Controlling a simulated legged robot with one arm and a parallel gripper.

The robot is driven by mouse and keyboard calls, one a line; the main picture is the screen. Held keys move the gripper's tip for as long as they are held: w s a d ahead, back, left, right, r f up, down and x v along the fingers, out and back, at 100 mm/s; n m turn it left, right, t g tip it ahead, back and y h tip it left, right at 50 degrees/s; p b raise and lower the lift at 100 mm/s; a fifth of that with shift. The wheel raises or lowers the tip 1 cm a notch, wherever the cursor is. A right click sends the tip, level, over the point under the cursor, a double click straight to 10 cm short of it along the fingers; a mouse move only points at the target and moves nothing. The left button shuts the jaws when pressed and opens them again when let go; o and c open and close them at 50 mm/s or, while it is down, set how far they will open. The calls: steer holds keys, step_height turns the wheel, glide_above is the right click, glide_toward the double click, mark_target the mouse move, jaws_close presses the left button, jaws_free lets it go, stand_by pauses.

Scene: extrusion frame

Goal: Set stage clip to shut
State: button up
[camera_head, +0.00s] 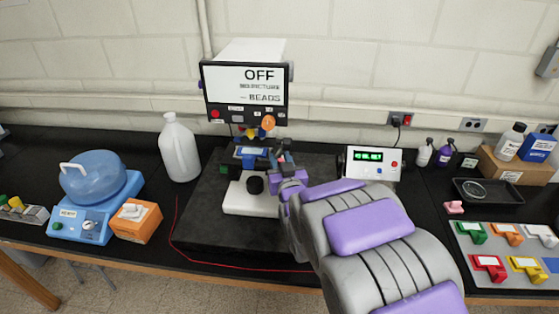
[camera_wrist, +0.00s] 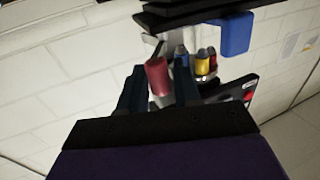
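The microscope (camera_head: 252,195) stands on a dark mat, with a blue part (camera_head: 252,152) at its stage. My gripper (camera_head: 285,160) is at the right side of the stage, partly hidden by my own arm. In the wrist view, the two dark fingers of my gripper (camera_wrist: 158,84) are apart. A red cylindrical tip (camera_wrist: 157,73) shows in the gap between them, with a slim margin on each side; contact cannot be made out. It may be the stage clip's handle, but the clip's position cannot be told.
Objective lenses with yellow (camera_wrist: 202,66) and other coloured bands are just beyond the fingers. The monitor (camera_head: 245,90) reads OFF above the microscope. A box with a green display (camera_head: 372,162) stands to the right, a white bottle (camera_head: 179,150) to the left.

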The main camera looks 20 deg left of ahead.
jaws_close()
steer(key=n+g+y+p, duration=0.1)
steer(key=w+d+n+g+y+p, duration=0.1)
steer(key=p, duration=0.1)
steer(key=shift+y, duration=0.4)
steer(key=shift+r+n+g+y+p, duration=0.2)
steer(key=shift+n+g+y+p, duration=0.3)
steer(key=shift+n+g+p, duration=0.1)
steer(key=n+g+y+p, duration=0.1)
steer(key=n+g+p, duration=0.1)
steer(key=p, duration=0.1)
steer(key=w+n+g+y+p, duration=0.1)
steer(key=n+g+p, duration=0.1)
steer(key=g+p, duration=0.1)
steer(key=w+n+g+y+p, duration=0.1)
steer(key=g+y+p, duration=0.1)
steer(key=g, duration=0.1)
steer(key=shift+w+d+f+n+p, duration=0.1)
steer(key=shift+d+n+p, duration=0.1)
steer(key=shift+n+p, duration=0.2)
steer(key=shift+w+a+f+n+g+y+p, duration=0.1)
steer(key=shift+w+n+g+y+p, duration=0.1)
steer(key=shift+n+g, duration=0.65)
steer(key=shift+w+f+n+g+y+p, duration=0.15)
steer(key=shift+n+g, duration=0.3)
steer(key=shift+g, duration=0.7)
steer(key=shift+w+r+n+g, duration=0.15)
steer(key=shift+n+g, duration=0.15)
steer(key=shift+g, duration=0.2)
